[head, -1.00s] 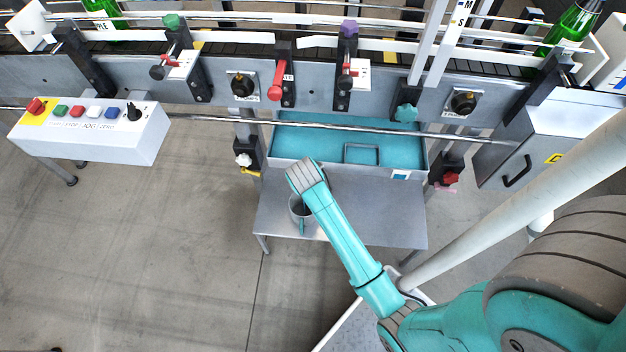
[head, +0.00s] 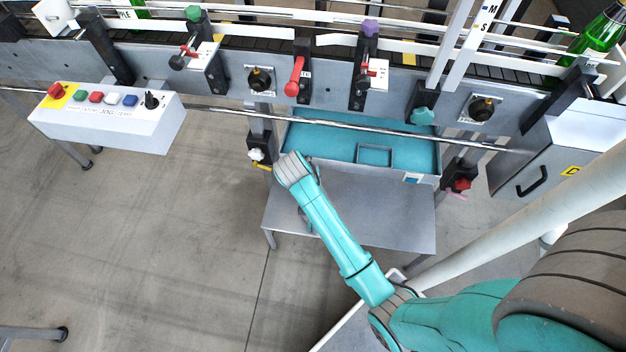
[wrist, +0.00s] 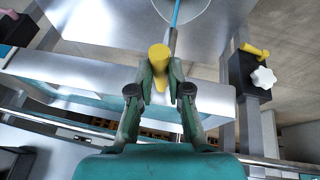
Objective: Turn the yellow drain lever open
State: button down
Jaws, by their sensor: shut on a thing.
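The yellow drain lever (wrist: 158,58) shows in the wrist view as a short rounded yellow piece between my gripper's fingertips. My gripper (wrist: 161,76) is shut on it, one finger on each side. In the head view my wrist (head: 293,168) covers the fingers and most of the lever, at the front left of the blue drip tray (head: 330,140). How far the lever is turned cannot be told.
A black clamp with a white knob (wrist: 263,78) and a yellow piece stands close beside my gripper. A rail (head: 350,125) crosses above the tray. Open floor lies left.

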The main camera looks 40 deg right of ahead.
jog(key=c, duration=1.4)
grip_release()
jog(key=shift+r, duration=0.15)
jog(key=v, duration=1.1)
jog(key=shift+a+r, duration=0.15)
jog(key=shift+r, duration=0.2)
jog(key=s+a+f+n+t+y, duration=0.1)
jog(key=s+a+f+n+t, duration=0.25)
jog(key=s, duration=0.45)
jog(key=s+a+f+n+t+y, duration=0.1)
jog(key=s+a+f+n+t, duration=0.2)
jog(key=s, duration=0.4)
jog(key=s+a+r+t+y, duration=0.1)
jog(key=s+r+t, duration=0.1)
jog(key=s+r, duration=0.3)
jog(key=s+a+r+n+t+y, duration=0.1)
jog(key=s+r+t, duration=0.1)
jog(key=s+r, duration=0.4)
jog(key=s+a+r+n+t, duration=0.1)
jog(key=s+r+t, duration=0.1)
jog(key=s+r, duration=0.3)
jog(key=shift+s+a+r+t+y, duration=0.25)
jog(key=shift+s+r+t+y, duration=0.15)
jog(key=shift+r, duration=0.3)
